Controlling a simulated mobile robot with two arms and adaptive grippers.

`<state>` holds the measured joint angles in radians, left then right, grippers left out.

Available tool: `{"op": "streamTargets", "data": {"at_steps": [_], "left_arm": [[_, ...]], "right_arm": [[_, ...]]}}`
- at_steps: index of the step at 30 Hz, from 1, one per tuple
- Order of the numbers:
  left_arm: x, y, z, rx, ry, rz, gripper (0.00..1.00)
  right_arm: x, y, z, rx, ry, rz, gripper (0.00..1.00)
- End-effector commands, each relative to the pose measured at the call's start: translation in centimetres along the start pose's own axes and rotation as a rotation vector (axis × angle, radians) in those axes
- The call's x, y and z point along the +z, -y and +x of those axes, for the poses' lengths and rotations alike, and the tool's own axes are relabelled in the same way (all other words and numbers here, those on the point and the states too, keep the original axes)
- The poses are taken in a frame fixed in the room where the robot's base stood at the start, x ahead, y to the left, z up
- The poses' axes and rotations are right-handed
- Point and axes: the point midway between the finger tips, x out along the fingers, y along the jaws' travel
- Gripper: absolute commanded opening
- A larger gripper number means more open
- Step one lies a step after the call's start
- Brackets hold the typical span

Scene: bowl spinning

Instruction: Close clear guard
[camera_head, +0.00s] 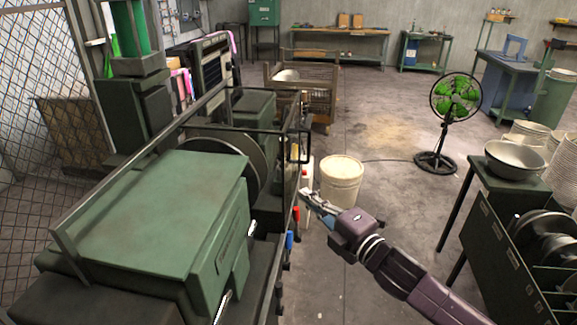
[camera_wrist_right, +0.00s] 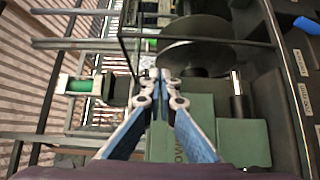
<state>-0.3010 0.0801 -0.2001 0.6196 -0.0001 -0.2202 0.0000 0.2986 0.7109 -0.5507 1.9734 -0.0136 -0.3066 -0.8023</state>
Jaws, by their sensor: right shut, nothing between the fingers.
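The clear guard (camera_head: 299,147) shows as a thin dark frame with a square handle-like loop, beside the green spinning machine (camera_head: 165,210) in the head view. Its transparent panel is hard to make out. A dark frame bar (camera_wrist_right: 127,55), seemingly of the guard, also shows in the wrist view, near my fingertips. My right gripper (camera_head: 306,196) is shut and empty, just right of the machine's front side and below the loop. In the wrist view its blue fingers (camera_wrist_right: 161,76) meet in front of the round metal disc (camera_wrist_right: 197,45). I cannot tell whether they touch the frame. My left gripper is not in view.
A white bucket (camera_head: 341,180) stands on the floor beyond my right gripper. A green fan (camera_head: 456,97) stands further back. A bowl (camera_head: 515,159) rests on a dark stand at right. Coloured handles (camera_head: 290,240) line the machine's side. The floor between is mostly free.

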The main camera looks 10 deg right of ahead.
Motion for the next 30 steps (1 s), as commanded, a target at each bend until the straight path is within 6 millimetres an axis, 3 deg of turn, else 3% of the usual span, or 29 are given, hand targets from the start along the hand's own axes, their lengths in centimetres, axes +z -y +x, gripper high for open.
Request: {"op": "streamTargets", "data": {"at_steps": [18,30], "left_arm": [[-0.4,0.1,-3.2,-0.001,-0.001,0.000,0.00],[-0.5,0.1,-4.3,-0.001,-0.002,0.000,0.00]], "right_arm": [[0.3,-0.4,9.7,0.002,0.001,0.000,0.00],[2.6,-0.2,11.9,0.003,-0.001,-0.001,0.00]]}}
